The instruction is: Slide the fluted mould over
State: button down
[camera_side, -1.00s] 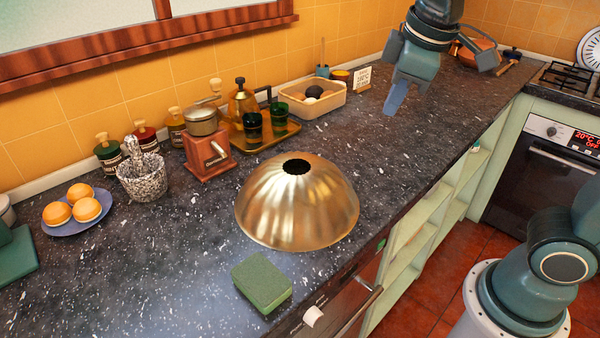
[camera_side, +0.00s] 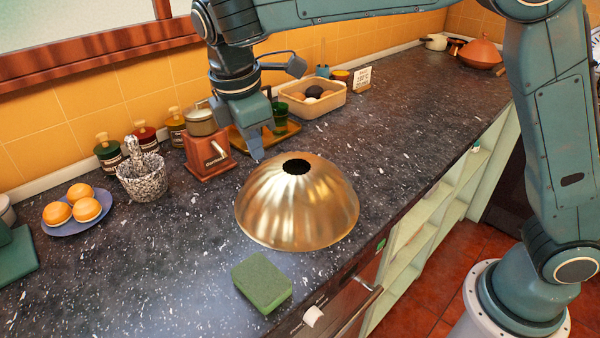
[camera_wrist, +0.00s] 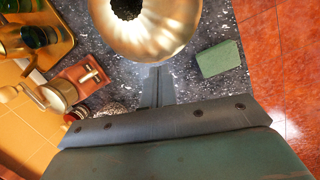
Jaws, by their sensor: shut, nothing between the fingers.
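The fluted mould (camera_side: 298,210) is a brassy dome with a dark hole at its top, resting on the speckled dark counter. It also shows at the top of the wrist view (camera_wrist: 146,32). My gripper (camera_side: 257,158) is shut and empty, pointing down at the mould's upper-left side, behind it in the side view. In the wrist view the closed fingers (camera_wrist: 158,88) end close to the mould's rim. I cannot tell whether they touch it.
A green sponge (camera_side: 262,282) lies in front of the mould, near the counter's front edge. A coffee grinder (camera_side: 208,156) stands to the left of my gripper, with a mortar (camera_side: 141,178) and a plate of buns (camera_side: 78,229) farther left. A tray with glasses (camera_side: 280,118) is behind.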

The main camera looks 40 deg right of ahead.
aim_at(259, 227)
jog(key=a+f+n, duration=0.3)
jog(key=a+f, duration=0.3)
jog(key=a, duration=0.2)
jog(key=shift+w+a+f+g+h, duration=0.15)
jog(key=shift+w+g+h, duration=0.15)
jog(key=shift+g, duration=0.1)
jog(key=shift+f, duration=0.1)
jog(key=x, duration=0.9)
jog(key=shift+f, duration=0.25)
jog(key=shift+d+f, duration=0.1)
jog(key=shift+d, duration=1)
jog(key=shift+s+d, duration=0.1)
jog(key=shift+d, duration=0.95)
jog(key=shift+d, duration=0.1)
